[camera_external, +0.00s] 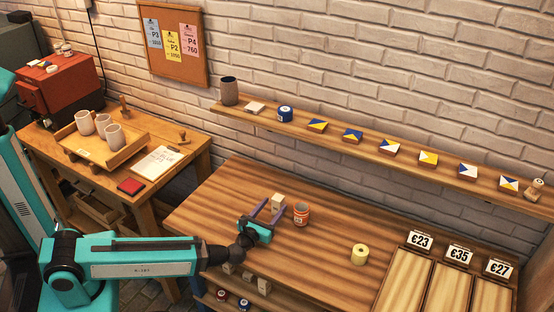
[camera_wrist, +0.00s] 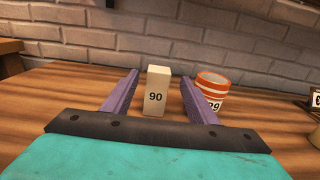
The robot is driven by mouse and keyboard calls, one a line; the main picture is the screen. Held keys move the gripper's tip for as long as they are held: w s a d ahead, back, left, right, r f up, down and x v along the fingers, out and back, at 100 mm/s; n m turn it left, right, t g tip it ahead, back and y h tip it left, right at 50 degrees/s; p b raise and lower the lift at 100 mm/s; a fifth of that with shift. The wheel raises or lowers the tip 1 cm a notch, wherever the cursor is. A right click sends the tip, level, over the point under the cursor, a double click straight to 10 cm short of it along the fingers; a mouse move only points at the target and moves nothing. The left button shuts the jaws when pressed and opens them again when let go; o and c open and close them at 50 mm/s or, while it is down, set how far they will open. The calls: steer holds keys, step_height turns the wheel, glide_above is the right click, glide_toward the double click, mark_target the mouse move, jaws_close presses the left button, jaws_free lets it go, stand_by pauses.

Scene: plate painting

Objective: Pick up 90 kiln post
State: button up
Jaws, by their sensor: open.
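The kiln post (camera_wrist: 156,92) is a pale upright block marked 90 and stands on the wooden table. In the wrist view it shows between the two purple fingers of my gripper (camera_wrist: 158,95), with a gap on each side. In the external view the post (camera_external: 277,201) stands at the tips of my open gripper (camera_external: 269,209). The lower right of the post is close to the right finger in that view. The fingers do not appear to touch it.
An orange and white striped cup (camera_external: 301,214) marked with a number stands just right of the post. A yellow roll (camera_external: 360,254) and price-marked trays (camera_external: 406,277) are farther right. A shelf (camera_external: 375,148) runs along the wall behind. The table left of the post is clear.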

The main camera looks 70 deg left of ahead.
mark_target(276, 202)
steer(key=shift+w+a+f+b, duration=0.1)
steer(key=shift+w+a+b, duration=0.15)
steer(key=shift+b, duration=0.55)
steer(key=b+x, duration=0.1)
steer(key=b, duration=0.1)
steer(key=shift+w+a+b, duration=0.65)
steer(key=shift+a+b, duration=0.05)
steer(key=shift+b, duration=0.25)
steer(key=shift+p+x, duration=0.5)
steer(key=shift+x, duration=2.1)
steer(key=shift+s, duration=0.1)
steer(key=c, duration=1.3)
